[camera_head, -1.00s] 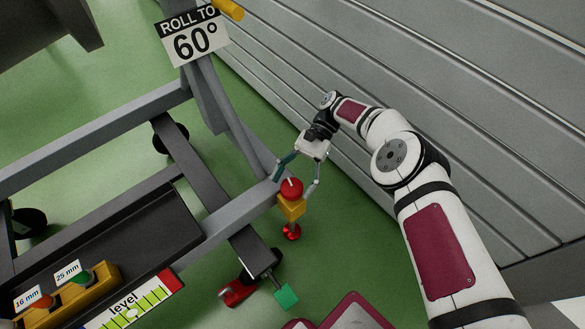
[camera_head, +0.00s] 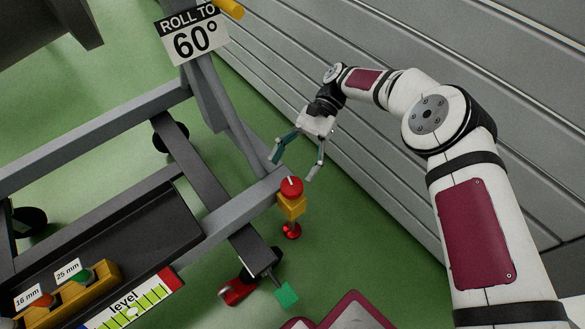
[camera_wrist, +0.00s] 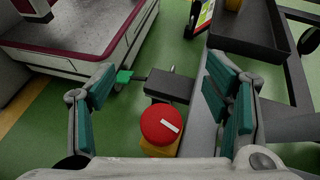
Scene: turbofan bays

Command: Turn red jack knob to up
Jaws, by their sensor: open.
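The red jack knob (camera_head: 291,187) is a round cap with a white line on top. It sits on a yellow block (camera_head: 291,208) at the end of the grey frame beam, above a red foot (camera_head: 292,231). In the wrist view the red knob (camera_wrist: 158,122) is below and between the fingers, its white line slanting down to the right. My gripper (camera_head: 294,167) is open and empty, apart from the knob, just beyond and above it in the head view. Its teal-padded fingers (camera_wrist: 165,95) are spread wide in the wrist view.
The grey stand frame (camera_head: 230,218) lies left of the knob. A green pedal (camera_head: 286,295) is nearer. A "ROLL TO 60°" sign (camera_head: 192,35) hangs on the post. A grey slatted wall (camera_head: 400,50) is behind my arm. Green floor is clear right of the knob.

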